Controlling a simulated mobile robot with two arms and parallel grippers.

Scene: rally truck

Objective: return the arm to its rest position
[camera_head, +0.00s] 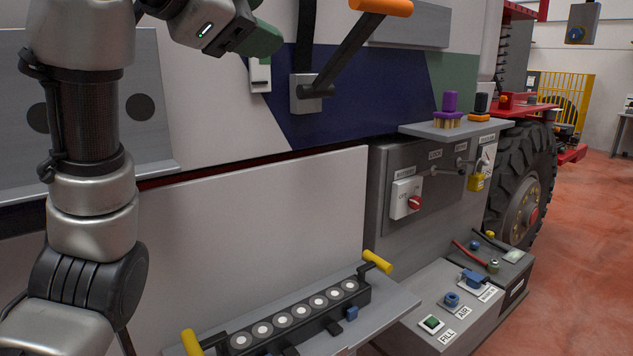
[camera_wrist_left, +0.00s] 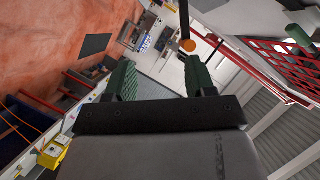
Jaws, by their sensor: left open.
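My left arm (camera_head: 90,130) rises along the left side of the head view and bends over at the top. My left gripper (camera_head: 264,38) is at the top edge, a green finger showing, in front of the truck's side panel. The left wrist view shows the gripper (camera_wrist_left: 160,78) with its two green fingers wide apart and nothing between them. The black lever with the orange handle (camera_head: 383,7) stands to the right of the gripper, apart from it in the head view. My right gripper is not in view.
A white switch (camera_head: 260,75) sits just below the gripper. A shelf (camera_head: 455,131) with a purple-topped brush (camera_head: 449,108) juts out at right. A grey panel (camera_head: 408,202) has a red knob. Below is a tray with yellow handles (camera_head: 377,262). Open red floor (camera_head: 590,240) lies at right.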

